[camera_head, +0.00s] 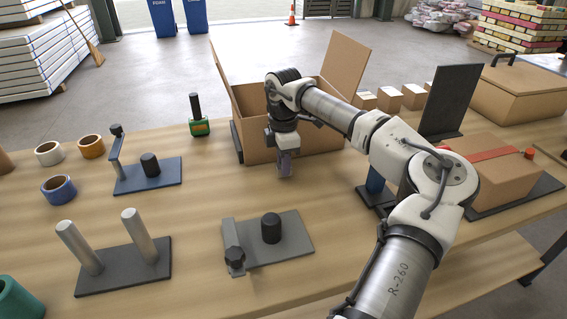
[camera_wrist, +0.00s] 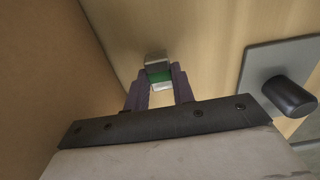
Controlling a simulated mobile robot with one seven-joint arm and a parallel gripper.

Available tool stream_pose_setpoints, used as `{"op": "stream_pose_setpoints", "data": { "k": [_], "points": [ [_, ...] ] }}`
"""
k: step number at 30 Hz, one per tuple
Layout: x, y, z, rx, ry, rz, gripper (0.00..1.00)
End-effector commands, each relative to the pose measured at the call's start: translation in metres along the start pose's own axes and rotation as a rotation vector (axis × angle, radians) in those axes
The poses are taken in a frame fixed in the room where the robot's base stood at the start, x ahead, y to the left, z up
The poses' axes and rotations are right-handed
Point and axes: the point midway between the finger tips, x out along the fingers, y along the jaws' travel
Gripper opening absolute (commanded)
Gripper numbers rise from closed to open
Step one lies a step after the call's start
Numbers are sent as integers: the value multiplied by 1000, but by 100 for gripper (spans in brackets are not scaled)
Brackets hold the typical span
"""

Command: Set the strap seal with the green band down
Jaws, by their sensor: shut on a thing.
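The strap seal with the green band (camera_wrist: 160,77) sits between the fingertips of my gripper (camera_wrist: 159,84) in the wrist view. It is a small metal piece with a green stripe across it, and its far end sticks out beyond the fingers. In the head view my gripper (camera_head: 284,167) points down over the wooden table, just in front of the open carton. The seal is not clearly seen there. I cannot tell whether it touches the table.
The open carton (camera_head: 258,143) stands close to my gripper. In front is a grey plate (camera_head: 292,239) with a black knob. A blue-based fixture (camera_head: 150,177), tape rolls and a green-and-black hand tool (camera_head: 199,126) are left. Bare table (camera_head: 215,185) lies between.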

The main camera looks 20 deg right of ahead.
Motion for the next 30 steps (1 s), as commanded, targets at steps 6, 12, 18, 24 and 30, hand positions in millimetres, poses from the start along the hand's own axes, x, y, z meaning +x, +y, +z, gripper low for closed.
{"op": "stream_pose_setpoints", "data": {
  "k": [6, 12, 18, 24, 30],
  "points": [
    [11, 0, 0, 0, 0, 1, 0],
    [14, 0, 0, 0, 0, 1, 0],
    [14, 0, 0, 0, 0, 1, 44],
    [14, 0, 0, 0, 0, 1, 46],
    [8, 0, 0, 0, -1, 2, 46]
  ]
}}
